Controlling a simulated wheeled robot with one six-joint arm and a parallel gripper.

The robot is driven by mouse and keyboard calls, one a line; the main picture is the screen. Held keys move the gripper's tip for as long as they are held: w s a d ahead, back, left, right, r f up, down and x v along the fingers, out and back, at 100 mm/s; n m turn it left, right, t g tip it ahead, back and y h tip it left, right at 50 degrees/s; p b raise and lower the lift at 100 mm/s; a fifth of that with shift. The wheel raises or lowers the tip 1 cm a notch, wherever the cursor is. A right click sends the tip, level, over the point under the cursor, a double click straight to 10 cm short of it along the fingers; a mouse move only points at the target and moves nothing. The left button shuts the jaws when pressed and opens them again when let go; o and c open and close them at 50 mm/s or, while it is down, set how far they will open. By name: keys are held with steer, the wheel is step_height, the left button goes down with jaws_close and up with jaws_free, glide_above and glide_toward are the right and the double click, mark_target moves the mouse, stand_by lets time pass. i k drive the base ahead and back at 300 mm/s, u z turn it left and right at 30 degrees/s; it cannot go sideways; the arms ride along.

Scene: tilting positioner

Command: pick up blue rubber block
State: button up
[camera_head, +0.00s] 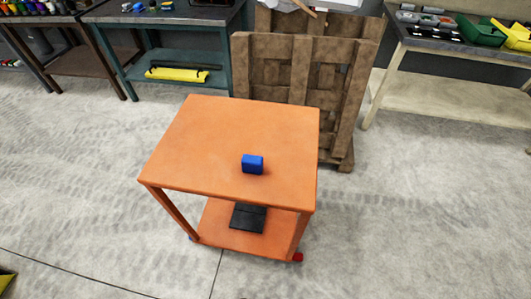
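The blue rubber block (252,164) sits on the top of an orange table (210,130), right of its middle and nearer the front edge. Nothing touches the block except the tabletop. My gripper and arm do not show in this view.
Black flat items (248,217) lie on the table's lower shelf. Wooden pallets (300,90) stand upright close behind the table. Workbenches (165,50) line the back left, and another bench (450,95) with green and yellow bins is at right. The concrete floor around the table's front is clear.

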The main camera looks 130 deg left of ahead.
mark_target(252, 164)
steer(key=z, duration=0.2)
steer(key=k, duration=0.1)
steer(key=u, duration=1.45)
steer(key=i, duration=0.3)
steer(key=u, duration=5.6)
steer(key=i, duration=0.6)
steer(key=z, duration=1.95)
steer(key=i, duration=0.15)
